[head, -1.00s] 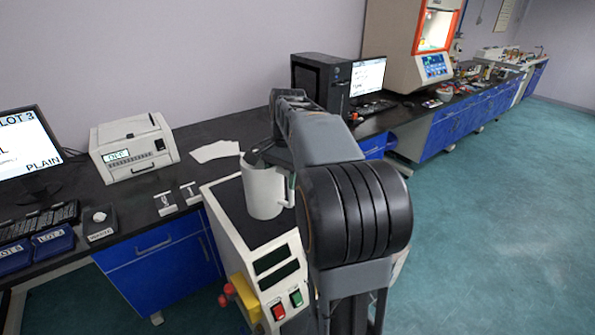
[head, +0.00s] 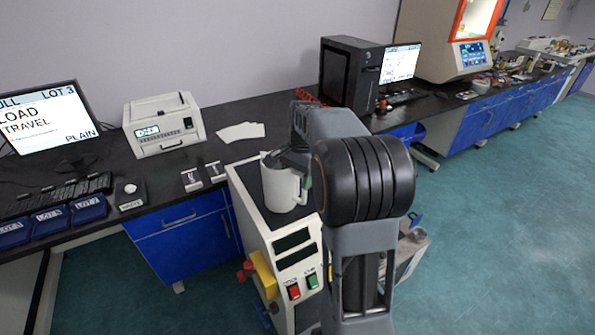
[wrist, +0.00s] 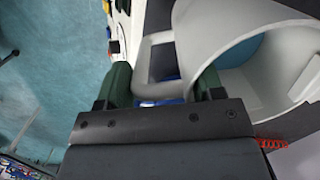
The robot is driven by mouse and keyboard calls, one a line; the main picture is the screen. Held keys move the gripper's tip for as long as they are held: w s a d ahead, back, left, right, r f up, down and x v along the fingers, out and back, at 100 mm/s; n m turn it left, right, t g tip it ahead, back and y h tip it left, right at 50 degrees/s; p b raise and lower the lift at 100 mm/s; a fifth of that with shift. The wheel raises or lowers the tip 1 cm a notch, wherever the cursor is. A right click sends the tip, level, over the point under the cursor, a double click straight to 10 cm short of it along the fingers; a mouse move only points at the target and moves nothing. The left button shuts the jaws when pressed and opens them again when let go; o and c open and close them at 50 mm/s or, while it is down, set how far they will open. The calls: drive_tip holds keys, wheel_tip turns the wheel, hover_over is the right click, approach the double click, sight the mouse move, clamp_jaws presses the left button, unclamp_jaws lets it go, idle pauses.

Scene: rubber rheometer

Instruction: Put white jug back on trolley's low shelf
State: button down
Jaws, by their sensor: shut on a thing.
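The white jug (head: 281,190) is upright in the head view, in front of the black top of a cream machine; I cannot tell whether it touches that top. In the wrist view the jug (wrist: 266,62) fills the right side, its open mouth showing. My gripper (wrist: 163,90) has its two dark green fingers on either side of the jug's handle and is shut on it. In the head view my arm hides most of the gripper. A grey metal piece at the lower right (head: 412,246), partly behind my arm, may be the trolley; its low shelf cannot be made out.
The cream machine (head: 292,262) with red and green buttons stands close in front. A black bench (head: 225,150) runs along the wall with a monitor (head: 48,122), a printer-like device (head: 163,125) and a computer tower (head: 350,75). Open teal floor (head: 510,210) lies to the right.

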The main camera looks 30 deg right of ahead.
idle(0.4)
drive_tip(key=shift+c, duration=1.2)
unclamp_jaws()
drive_tip(key=shift+f, duration=0.1)
wheel_tip(320, 180, up, 11)
drive_tip(key=d, duration=0.1)
drive_tip(key=s+a+f+n+t, duration=0.2)
drive_tip(key=s+a+f+n, duration=0.3)
drive_tip(key=s+a+n, duration=0.2)
drive_tip(key=s+a+f+n+t+h, duration=0.1)
drive_tip(key=s+a+f+n, duration=0.3)
drive_tip(key=s, duration=0.5)
drive_tip(key=a+n+t, duration=0.1)
drive_tip(key=a+n, duration=0.1)
drive_tip(key=a, duration=0.1)
drive_tip(key=shift+a+f+n+p, duration=0.25)
drive_tip(key=shift+f+n+p, duration=0.15)
